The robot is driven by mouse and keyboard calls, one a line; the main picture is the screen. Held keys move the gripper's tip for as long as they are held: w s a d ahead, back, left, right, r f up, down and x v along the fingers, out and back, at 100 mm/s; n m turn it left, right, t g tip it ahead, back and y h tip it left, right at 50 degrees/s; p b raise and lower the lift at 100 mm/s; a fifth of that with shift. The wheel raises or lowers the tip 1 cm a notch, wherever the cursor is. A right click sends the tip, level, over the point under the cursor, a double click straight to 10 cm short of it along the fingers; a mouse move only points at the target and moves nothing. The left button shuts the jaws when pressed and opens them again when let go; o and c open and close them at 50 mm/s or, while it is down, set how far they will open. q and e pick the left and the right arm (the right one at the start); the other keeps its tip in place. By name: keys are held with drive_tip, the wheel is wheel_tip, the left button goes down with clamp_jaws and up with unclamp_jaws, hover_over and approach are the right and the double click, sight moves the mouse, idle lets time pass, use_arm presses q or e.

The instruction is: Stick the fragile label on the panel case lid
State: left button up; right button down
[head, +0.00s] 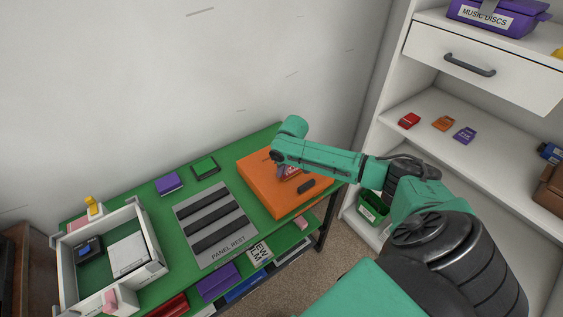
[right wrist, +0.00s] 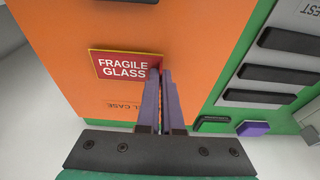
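The orange panel case (head: 262,187) lies flat at the right end of the green table. The red, yellow-edged fragile label (right wrist: 122,66) lies flat against its lid in the right wrist view, above the printed case name. It shows partly in the head view (head: 289,171), beneath my arm. My right gripper (right wrist: 162,72) points down at the lid, its fingers close together at the label's right edge. The label extends to the left of the fingers, and I see none of it between them. Whether the tips touch it is unclear. My left gripper is out of view.
A grey panel rest (head: 229,245) with dark bars lies left of the case. A white divided tray (head: 152,237) stands at the table's left end. White shelves (head: 505,150) stand to the right, with a green bin (head: 372,211) low down.

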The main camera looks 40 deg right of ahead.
drive_tip(key=shift+s+f, duration=0.15)
drive_tip(key=shift+f, duration=0.4)
idle(1.0)
drive_tip(key=c, duration=1)
unclamp_jaws()
drive_tip(key=v, duration=1.4)
drive_tip(key=shift+r, duration=0.35)
drive_tip(key=shift+a+f, duration=0.1)
drive_tip(key=shift+a, duration=0.05)
